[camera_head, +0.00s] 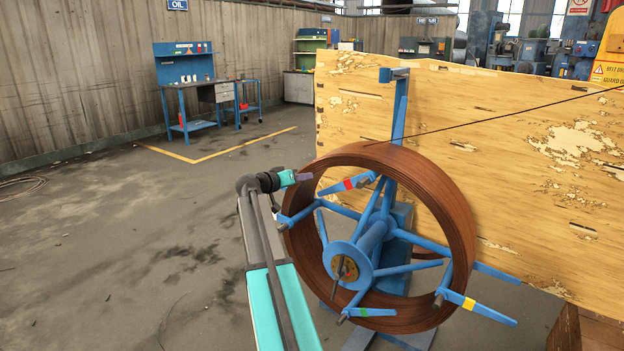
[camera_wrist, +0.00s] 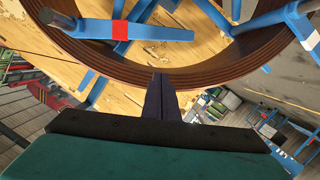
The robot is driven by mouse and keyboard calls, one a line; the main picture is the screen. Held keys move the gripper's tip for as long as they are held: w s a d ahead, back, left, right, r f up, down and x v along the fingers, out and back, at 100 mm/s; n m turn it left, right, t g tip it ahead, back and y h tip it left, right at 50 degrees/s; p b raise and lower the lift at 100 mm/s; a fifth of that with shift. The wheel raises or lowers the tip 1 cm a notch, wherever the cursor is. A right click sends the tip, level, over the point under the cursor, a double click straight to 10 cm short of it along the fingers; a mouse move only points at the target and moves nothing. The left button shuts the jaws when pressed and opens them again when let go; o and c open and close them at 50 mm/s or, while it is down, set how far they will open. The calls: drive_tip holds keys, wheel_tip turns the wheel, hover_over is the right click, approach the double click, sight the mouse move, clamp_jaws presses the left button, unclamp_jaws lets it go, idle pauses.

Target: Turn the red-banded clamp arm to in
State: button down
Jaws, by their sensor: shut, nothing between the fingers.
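The red-banded clamp arm (camera_head: 349,184) is a blue bar with a red band at the upper left of the spoked blue reel. Its pivot end is at the right, and its free end points left and slightly down, near the brown coil (camera_head: 452,200).
A yellow-banded arm (camera_head: 480,308) sticks out at the lower right, and a green-banded arm (camera_head: 372,312) is at the bottom. A blue post (camera_head: 399,110) rises behind the coil. A worn wooden panel (camera_head: 480,120) stands behind. The floor at left is clear.

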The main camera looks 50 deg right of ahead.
drive_tip(key=shift+v, duration=1.3)
